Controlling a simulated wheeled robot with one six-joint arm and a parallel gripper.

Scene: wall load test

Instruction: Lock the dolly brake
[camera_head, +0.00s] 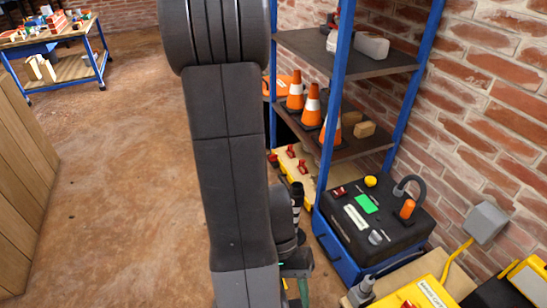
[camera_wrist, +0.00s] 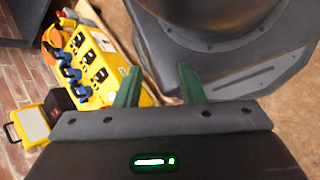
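My gripper (camera_wrist: 160,86) shows in the wrist view as two green fingers standing apart with nothing between them, so it is open. In the head view my gripper (camera_head: 294,288) is low in the middle, partly hidden by my arm. A pale wooden board with several red fittings (camera_head: 291,168) lies low behind my arm, beside the shelf. I cannot tell whether this is the dolly, and no brake can be clearly made out. My arm covers much of the floor there.
A blue-framed shelf (camera_head: 337,90) with orange cones (camera_head: 312,107) stands by the brick wall. A yellow panel with black sockets and blue plugs (camera_wrist: 86,62) is beyond my fingers. Left floor (camera_head: 110,190) is clear.

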